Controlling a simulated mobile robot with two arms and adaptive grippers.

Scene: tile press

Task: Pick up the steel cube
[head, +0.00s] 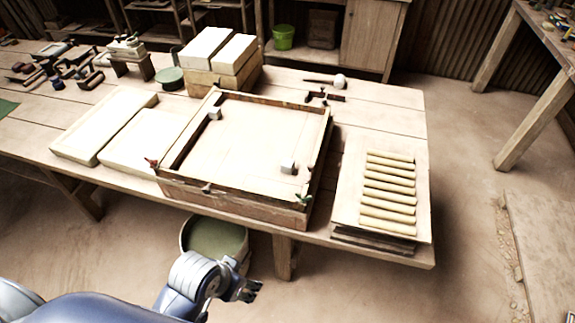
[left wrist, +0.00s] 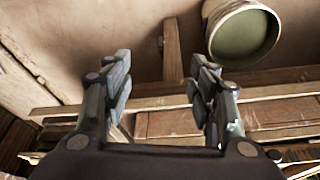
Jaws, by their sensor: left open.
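Two small light-grey cubes sit in the wooden press frame (head: 323,140) on the table. One cube (head: 214,114) is near its left side and the other cube (head: 288,167) is near its front right. I cannot tell from colour alone which is steel. My left gripper (head: 250,290) is low in front of the table, below and apart from the frame. It also shows in the left wrist view (left wrist: 163,85), with its fingers spread and nothing between them. No cube shows in the left wrist view. My right gripper is not in view.
A bucket (head: 216,238) stands beneath the table's front edge, just behind my left gripper. A board with several rollers (head: 388,195) lies right of the frame. Pale slabs (head: 145,141) lie left of it, and stacked blocks (head: 222,60) stand behind.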

